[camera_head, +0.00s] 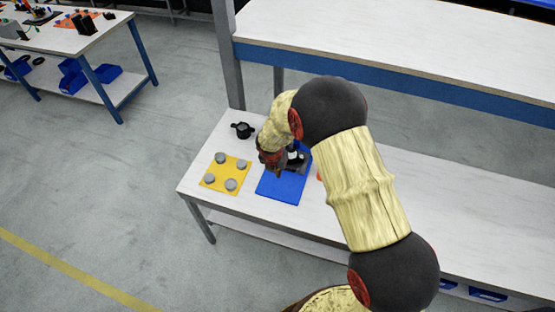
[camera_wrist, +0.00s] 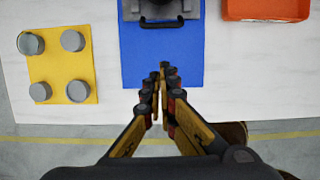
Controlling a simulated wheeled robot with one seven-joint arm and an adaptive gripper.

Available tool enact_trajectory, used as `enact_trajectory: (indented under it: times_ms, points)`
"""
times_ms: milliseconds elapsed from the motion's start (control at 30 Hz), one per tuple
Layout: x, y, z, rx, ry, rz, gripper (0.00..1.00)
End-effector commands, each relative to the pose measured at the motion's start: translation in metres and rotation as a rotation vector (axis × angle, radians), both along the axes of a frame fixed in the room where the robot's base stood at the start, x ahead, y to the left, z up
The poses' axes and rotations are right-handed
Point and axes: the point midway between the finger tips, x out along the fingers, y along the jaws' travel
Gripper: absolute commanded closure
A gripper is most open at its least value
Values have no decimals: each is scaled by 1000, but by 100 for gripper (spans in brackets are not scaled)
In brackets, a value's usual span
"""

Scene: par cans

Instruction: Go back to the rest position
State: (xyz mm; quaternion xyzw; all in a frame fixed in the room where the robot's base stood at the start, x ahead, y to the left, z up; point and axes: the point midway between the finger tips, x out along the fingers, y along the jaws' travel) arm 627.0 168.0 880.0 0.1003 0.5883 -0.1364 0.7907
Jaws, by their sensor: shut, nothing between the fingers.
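My gripper (camera_wrist: 160,72) is shut and empty, and its fingertips show over the blue mat (camera_wrist: 188,72) in the wrist view. In the head view the gripper (camera_head: 278,174) is above the same mat (camera_head: 284,192), partly hidden by my arm. A dark object with a black handle (camera_wrist: 161,20) is on the mat's far part, just beyond the fingertips and apart from them. Its top is cut off in the wrist view.
A yellow board (camera_head: 219,186) with several grey round cans lies left of the mat. A black pot (camera_head: 242,130) stands behind it. An orange tray (camera_wrist: 266,9) is right of the mat. A higher white bench (camera_head: 400,45) runs behind the table. Open floor lies left.

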Motion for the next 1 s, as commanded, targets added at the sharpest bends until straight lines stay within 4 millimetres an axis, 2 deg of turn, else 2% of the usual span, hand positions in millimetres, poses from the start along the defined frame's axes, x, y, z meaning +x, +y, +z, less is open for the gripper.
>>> enact_trajectory:
  times_ms: [267, 367, 467, 567, 633, 767, 900, 1000]
  points:
    - [-1, 0, 1, 4, -1, -12, 100]
    - [-2, -1, 1, 20, -4, -88, 100]
    - [-9, -6, 0, 45, 0, -264, 100]
    - [-40, -21, -11, 57, 37, -529, 100]
    - [-65, -30, -9, 61, 53, -729, 100]
    - [-100, -47, 27, 92, 36, -1117, 100]
    - [-138, -68, 85, 155, -11, -1545, 100]
    - [-164, -82, 123, 205, -42, -1795, 100]
